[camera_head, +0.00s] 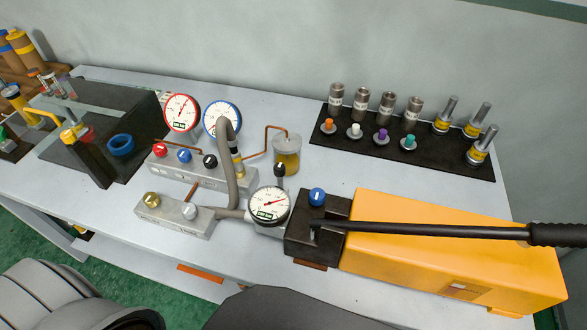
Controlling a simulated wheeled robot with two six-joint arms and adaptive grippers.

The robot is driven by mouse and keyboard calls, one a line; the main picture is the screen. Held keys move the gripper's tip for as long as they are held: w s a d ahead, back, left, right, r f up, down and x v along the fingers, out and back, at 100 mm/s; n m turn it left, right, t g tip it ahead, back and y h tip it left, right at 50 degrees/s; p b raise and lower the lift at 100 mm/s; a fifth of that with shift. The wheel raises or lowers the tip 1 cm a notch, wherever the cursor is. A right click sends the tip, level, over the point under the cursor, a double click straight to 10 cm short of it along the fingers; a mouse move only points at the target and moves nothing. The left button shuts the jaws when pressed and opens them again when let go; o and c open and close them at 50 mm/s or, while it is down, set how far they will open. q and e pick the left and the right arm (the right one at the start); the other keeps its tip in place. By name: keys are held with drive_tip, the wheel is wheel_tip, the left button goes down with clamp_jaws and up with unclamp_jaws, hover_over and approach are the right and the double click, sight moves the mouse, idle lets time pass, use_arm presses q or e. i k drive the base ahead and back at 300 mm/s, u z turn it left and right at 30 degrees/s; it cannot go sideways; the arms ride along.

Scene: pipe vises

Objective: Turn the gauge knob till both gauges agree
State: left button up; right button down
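A red-rimmed gauge (181,112) and a blue-rimmed gauge (215,120) stand side by side on a grey manifold block (205,178). The red-rimmed gauge's needle points up and slightly right. A grey hose partly covers the blue-rimmed gauge, and its reading is too small to tell. The block carries a red knob (159,150), a blue knob (183,155) and a black knob (210,161). Which one is the gauge knob, I cannot tell. A third gauge (268,205) sits by the pump, its needle pointing right. Neither gripper is in view.
A yellow hand pump (445,250) with a long black lever (430,230) fills the front right. A lower block has brass (152,200) and silver (189,211) knobs. A black mat (450,158) holds several fittings. A dark vise-like fixture (85,150) stands left.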

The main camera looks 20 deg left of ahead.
sight(279, 168)
drive_tip(key=k, duration=1.25)
drive_tip(key=u, duration=0.6)
drive_tip(key=i, duration=0.95)
drive_tip(key=u, duration=0.55)
